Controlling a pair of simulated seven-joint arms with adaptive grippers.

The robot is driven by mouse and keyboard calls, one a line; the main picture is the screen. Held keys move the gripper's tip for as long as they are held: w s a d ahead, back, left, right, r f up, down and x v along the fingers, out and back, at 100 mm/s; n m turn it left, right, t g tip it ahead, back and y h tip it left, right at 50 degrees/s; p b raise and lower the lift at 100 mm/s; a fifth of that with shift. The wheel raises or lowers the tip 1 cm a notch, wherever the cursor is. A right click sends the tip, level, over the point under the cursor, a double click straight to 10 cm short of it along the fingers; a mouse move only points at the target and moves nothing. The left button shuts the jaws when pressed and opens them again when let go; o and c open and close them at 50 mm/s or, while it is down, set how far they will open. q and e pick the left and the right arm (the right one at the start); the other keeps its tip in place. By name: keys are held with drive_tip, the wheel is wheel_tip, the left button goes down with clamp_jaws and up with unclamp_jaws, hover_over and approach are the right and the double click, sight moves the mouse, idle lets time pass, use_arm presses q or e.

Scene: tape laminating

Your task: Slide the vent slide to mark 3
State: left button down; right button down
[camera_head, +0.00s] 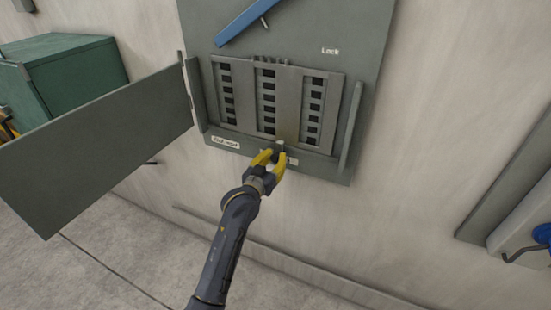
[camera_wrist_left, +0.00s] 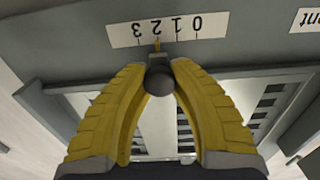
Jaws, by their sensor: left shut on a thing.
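The vent slide (camera_head: 290,100) is a grey slotted plate in the wall panel, with several dark openings showing. Its dark round knob (camera_wrist_left: 159,84) is between the yellow fingers of my left gripper (camera_wrist_left: 160,72), which is shut on it. In the head view my left gripper (camera_head: 272,158) is at the bottom edge of the vent. The white scale (camera_wrist_left: 168,29) appears upside down in the wrist view, reading 3, 2, 1, 0 from left to right. A small yellowish pointer (camera_wrist_left: 156,45) above the knob lines up at about the 2. My right gripper is not in view.
A grey door (camera_head: 95,150) hangs open at the left of the panel. A blue handle (camera_head: 250,18) slants above the vent. A green box (camera_head: 75,80) is at the far left, and a grey unit with a blue part (camera_head: 542,234) at the right.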

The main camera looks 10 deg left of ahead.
use_arm(q)
drive_tip(key=shift+s+d+r, duration=0.1)
drive_tip(key=shift+s+d, duration=0.1)
drive_tip(key=shift+d, duration=0.5)
drive_tip(key=shift+s+d, duration=0.2)
drive_tip(key=shift+d, duration=0.5)
drive_tip(key=c, duration=1)
unclamp_jaws()
drive_tip(key=shift+c, duration=0.2)
drive_tip(key=shift+s+a, duration=0.1)
drive_tip(key=shift+s, duration=0.1)
drive_tip(key=v, duration=1.1)
drive_tip(key=shift+s, duration=0.35)
